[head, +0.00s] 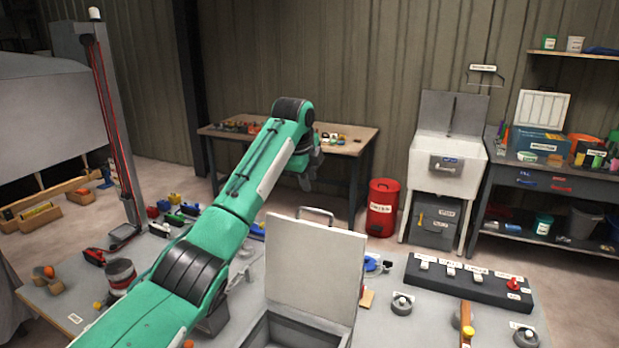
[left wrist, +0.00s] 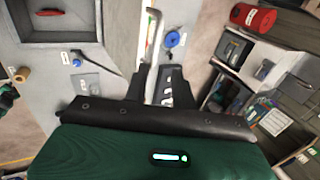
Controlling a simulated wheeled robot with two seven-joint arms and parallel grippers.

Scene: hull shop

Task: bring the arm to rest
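My left arm reaches in from the lower left in the head view, stretched out and raised over the grey workbench (head: 395,325). My left gripper (head: 308,178) hangs from its far end, above and behind the open lid of the grey box, partly hidden by the wrist. My right gripper does not show in the head view.
The box's raised lid (head: 314,262) stands close below the arm. A black switch panel (head: 470,282), a blue-knobbed part (head: 371,264) and a red-and-white can (head: 121,276) are on the bench. Behind are a wooden-topped table (head: 345,146) and a red bin (head: 382,207).

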